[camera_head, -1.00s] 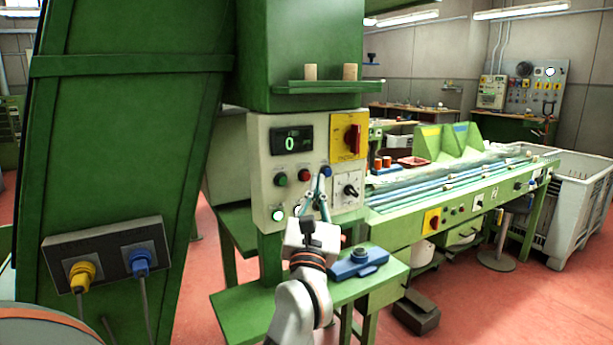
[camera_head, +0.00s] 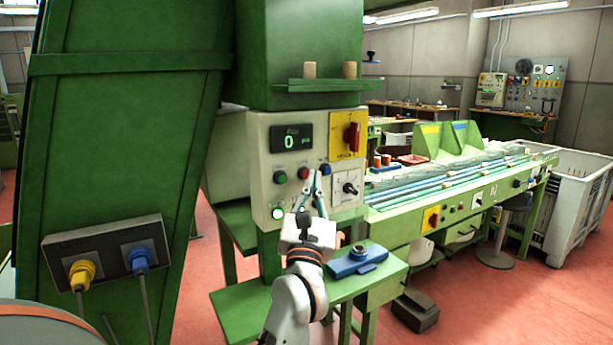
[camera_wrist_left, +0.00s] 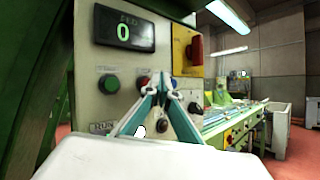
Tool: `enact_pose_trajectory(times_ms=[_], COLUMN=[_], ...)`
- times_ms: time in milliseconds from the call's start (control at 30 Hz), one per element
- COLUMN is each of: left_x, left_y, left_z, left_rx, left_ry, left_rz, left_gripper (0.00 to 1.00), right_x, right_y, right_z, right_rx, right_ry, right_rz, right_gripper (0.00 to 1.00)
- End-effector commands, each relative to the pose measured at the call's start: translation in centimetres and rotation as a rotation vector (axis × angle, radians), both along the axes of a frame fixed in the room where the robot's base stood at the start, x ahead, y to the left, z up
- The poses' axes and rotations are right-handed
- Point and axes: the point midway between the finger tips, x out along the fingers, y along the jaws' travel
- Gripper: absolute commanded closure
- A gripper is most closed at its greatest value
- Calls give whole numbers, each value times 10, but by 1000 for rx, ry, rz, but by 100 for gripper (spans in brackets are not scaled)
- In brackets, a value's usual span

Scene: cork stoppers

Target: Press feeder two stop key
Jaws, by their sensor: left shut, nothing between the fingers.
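A beige control panel (camera_head: 261,150) faces me on the green machine. It has a black display (camera_head: 291,139) reading 0 and a row of green button (camera_head: 280,177), red button (camera_head: 303,174) and blue button (camera_head: 325,169). My left gripper (camera_head: 316,174) is shut and empty in front of the panel, its tips between the red and blue buttons in the head view. My right gripper is out of view.
A red rotary switch on a yellow plate (camera_head: 337,151) and a black knob (camera_head: 350,188) sit right of the buttons. A lit white lamp (camera_head: 278,213) is below. A green ledge with a blue fixture (camera_head: 345,266) lies under the panel. A green machine bed (camera_head: 400,222) extends right.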

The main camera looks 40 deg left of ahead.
Motion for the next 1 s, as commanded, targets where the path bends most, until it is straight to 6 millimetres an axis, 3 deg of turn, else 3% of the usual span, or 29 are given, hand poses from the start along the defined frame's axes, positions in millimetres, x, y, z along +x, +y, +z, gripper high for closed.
enact_pose_trajectory(times_ms=[1000], left_x=[3], left_y=[8], left_z=[0], left_rx=[1], left_ry=[-1], left_rz=[0], left_gripper=[100], right_x=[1], right_y=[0], right_z=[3], right_rx=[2], right_ry=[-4], right_rz=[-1], right_gripper=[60])
